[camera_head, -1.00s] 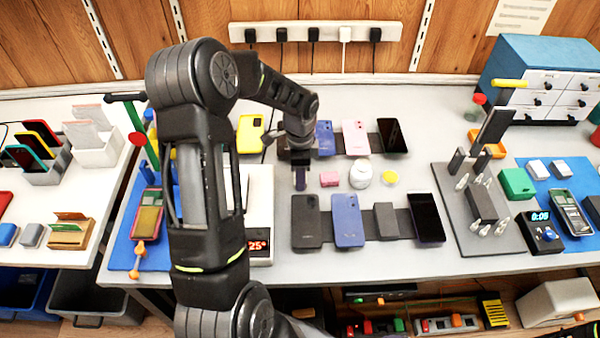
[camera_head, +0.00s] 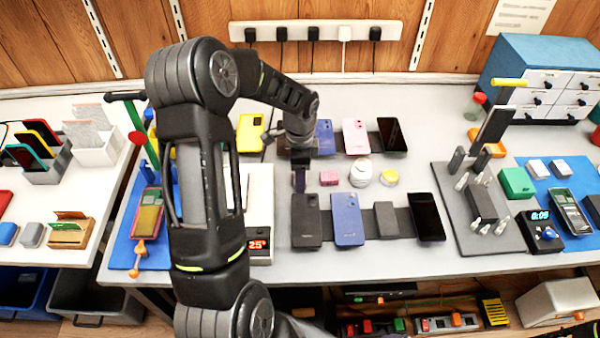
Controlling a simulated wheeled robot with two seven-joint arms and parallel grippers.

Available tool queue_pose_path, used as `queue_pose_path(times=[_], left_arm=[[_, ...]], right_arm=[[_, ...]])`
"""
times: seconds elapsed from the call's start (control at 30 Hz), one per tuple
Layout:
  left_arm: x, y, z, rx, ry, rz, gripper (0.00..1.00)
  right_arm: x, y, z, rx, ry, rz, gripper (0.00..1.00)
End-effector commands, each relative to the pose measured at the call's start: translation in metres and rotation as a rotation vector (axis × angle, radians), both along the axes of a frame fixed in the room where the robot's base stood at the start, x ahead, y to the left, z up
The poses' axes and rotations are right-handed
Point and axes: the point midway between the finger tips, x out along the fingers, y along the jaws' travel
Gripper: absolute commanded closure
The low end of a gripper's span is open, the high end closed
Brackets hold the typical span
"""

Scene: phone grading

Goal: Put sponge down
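A small pink block that looks like the sponge (camera_head: 329,178) lies flat on the grey table between the two rows of phones, just left of a white jar (camera_head: 361,173). My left arm reaches over the table from the lower left. Its gripper (camera_head: 299,182) points down just left of the sponge, with a small gap between them in the picture. The fingers show as one narrow dark shape, so their opening and anything between them cannot be made out. My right gripper is not in view.
A small yellow-topped jar (camera_head: 390,178) stands right of the white jar. A black phone (camera_head: 307,222) and a blue phone (camera_head: 348,221) lie on a dark strip in front. A grey fixture board (camera_head: 478,240) stands farther right. The table's front middle is clear.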

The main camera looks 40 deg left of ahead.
Motion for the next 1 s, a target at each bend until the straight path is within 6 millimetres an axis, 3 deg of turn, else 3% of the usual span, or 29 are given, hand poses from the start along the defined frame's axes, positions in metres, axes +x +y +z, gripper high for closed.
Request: queue_pose_path(times=[0.17,0.6,0.77,1.0], left_arm=[[0.001,0.001,0.021,0.002,-0.004,0.001,0.34],[0.001,0.000,0.106,0.001,-0.003,-0.001,0.34],[0.000,0.000,0.118,0.000,-0.001,0.000,0.34],[0.000,0.000,0.120,0.000,-0.001,0.000,0.34]], right_arm=[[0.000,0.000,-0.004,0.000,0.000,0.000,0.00],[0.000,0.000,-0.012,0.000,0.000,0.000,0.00],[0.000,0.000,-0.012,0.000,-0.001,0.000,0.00],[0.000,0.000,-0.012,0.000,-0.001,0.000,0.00]])
